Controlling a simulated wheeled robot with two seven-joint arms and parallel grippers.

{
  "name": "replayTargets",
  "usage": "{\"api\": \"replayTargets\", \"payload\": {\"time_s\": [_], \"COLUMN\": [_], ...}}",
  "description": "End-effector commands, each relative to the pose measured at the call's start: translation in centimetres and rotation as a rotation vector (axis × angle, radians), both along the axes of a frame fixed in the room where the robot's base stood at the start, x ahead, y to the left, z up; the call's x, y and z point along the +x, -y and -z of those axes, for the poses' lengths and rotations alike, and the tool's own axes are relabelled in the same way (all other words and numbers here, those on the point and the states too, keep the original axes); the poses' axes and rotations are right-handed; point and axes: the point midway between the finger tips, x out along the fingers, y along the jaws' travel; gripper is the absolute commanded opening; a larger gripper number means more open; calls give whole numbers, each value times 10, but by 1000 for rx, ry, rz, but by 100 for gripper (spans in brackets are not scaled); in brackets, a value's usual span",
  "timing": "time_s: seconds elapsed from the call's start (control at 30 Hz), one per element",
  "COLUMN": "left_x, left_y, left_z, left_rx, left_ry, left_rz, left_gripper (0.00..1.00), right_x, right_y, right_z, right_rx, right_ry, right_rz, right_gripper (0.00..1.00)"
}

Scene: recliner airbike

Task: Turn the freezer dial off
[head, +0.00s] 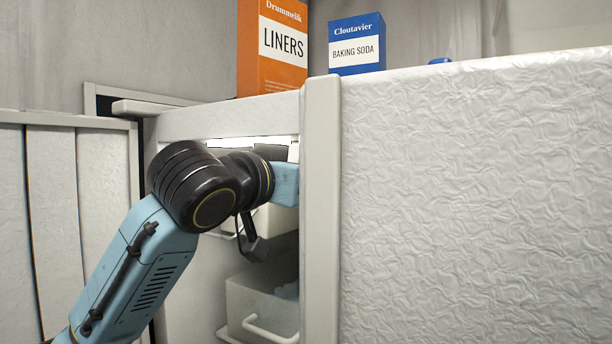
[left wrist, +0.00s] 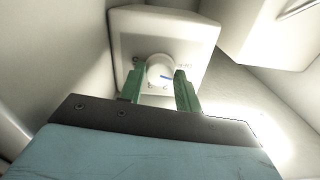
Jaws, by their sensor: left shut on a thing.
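The gripper's fingers and the dial are hidden there behind the door (head: 470,190). My right gripper is in neither view.
The open door blocks the right half of the head view. White drawers with handles (head: 268,330) sit inside below my arm. An orange liners box (head: 272,75) and a blue baking soda box (head: 357,60) stand on top. A bright light strip (head: 235,143) shows near the freezer ceiling.

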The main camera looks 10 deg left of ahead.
Motion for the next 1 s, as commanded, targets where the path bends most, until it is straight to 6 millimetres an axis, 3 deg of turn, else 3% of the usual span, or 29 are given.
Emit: {"api": "replayTargets", "payload": {"time_s": [0.23, 0.43, 0.73, 0.87, 0.9, 1.0], "left_x": [0, 0, 0, 0, 0, 0], "left_y": [0, 1, 1, 1, 0, 0], "left_z": [1, 0, 0, 0, 0, 0], "left_rx": [-11, -212, -244, -385, -396, -390], "left_ry": [-7, -91, -103, -164, -167, -163], "left_rz": [1, 2, 1, 3, 1, -1], "left_gripper": [18, 18, 18, 18, 36, 42], "right_x": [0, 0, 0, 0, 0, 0], "right_y": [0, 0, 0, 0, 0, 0], "right_z": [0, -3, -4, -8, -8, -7], "right_rx": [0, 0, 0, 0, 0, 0], "right_ry": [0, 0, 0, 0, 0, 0], "right_rz": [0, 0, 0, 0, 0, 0], "right_gripper": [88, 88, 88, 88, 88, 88]}}
